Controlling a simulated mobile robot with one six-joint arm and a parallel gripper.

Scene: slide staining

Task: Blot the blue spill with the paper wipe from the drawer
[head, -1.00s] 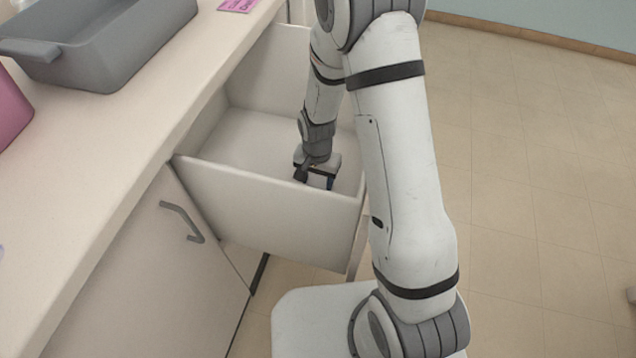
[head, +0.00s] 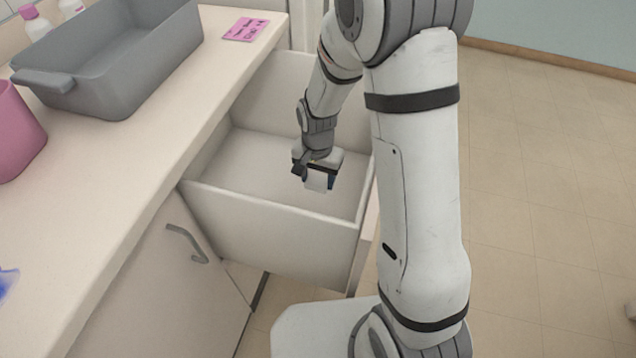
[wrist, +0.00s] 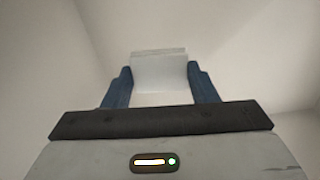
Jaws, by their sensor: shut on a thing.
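The white paper wipe (wrist: 160,72) shows between the two blue fingers of my gripper (wrist: 160,88) in the wrist view. In the head view my gripper (head: 318,186) is shut on the wipe (head: 315,182) inside the open white drawer (head: 270,218), above its floor. The blue spill (head: 6,285) is on the countertop at the left edge of the head view, and only part of it shows. The far finger is mostly hidden in the head view.
A grey tray (head: 110,75) and a pink container (head: 15,130) stand on the counter (head: 120,190). A pink label (head: 244,29) lies near the counter's back edge. Two pink-and-white bottles (head: 36,22) stand behind the tray. The drawer walls surround my gripper.

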